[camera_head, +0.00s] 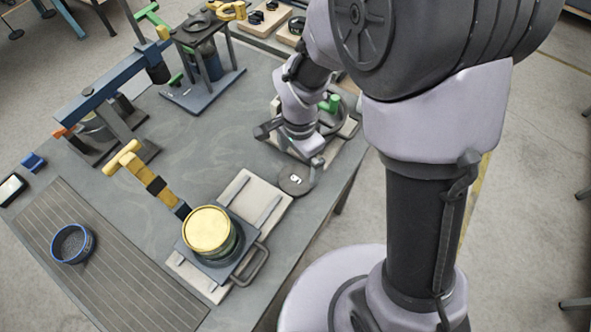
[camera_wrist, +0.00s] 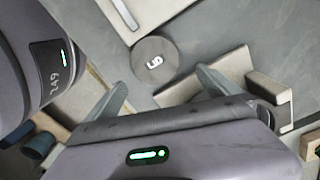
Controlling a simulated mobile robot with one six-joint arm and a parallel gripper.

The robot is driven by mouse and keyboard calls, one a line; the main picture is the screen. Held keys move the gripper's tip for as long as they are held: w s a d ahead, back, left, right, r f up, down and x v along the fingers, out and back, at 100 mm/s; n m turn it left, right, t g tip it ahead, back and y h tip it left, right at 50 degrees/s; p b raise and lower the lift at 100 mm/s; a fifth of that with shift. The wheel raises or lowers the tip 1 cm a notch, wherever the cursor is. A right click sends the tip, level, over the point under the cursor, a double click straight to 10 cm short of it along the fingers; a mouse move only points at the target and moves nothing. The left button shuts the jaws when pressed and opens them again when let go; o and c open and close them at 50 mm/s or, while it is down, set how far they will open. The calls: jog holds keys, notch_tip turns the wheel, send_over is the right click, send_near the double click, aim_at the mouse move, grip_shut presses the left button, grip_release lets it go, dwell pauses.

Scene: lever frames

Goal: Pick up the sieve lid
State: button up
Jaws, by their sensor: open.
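A flat grey disc (camera_head: 296,180) with a white marking lies on the table beside a pale board, and also shows in the wrist view (camera_wrist: 155,59). A round brass-yellow top (camera_head: 208,231) covers a dark green drum on a grey base with a yellow-handled lever. I cannot tell for certain which of these is the sieve lid. My gripper (camera_wrist: 162,80) is open and empty. Its two fingers are spread, with the disc ahead between them, apart from both. In the head view my gripper (camera_head: 312,160) hangs close behind the disc.
A blue-rimmed round sieve (camera_head: 73,244) stands on the ribbed mat (camera_head: 105,270) at left. Lever presses (camera_head: 92,92) and a dark stand (camera_head: 202,92) occupy the back. A frame with a green knob (camera_head: 330,103) sits beside my arm. The table's middle is clear.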

aim_at(298, 178)
jog(key=f+b, duration=0.1)
jog(key=f, duration=0.3)
jog(key=s+f+b, duration=0.1)
jog(key=f, duration=0.1)
jog(key=shift+a+f+b, duration=0.1)
jog(key=shift+a+b, duration=0.05)
jog(key=shift+b, duration=0.15)
jog(key=c, duration=1.5)
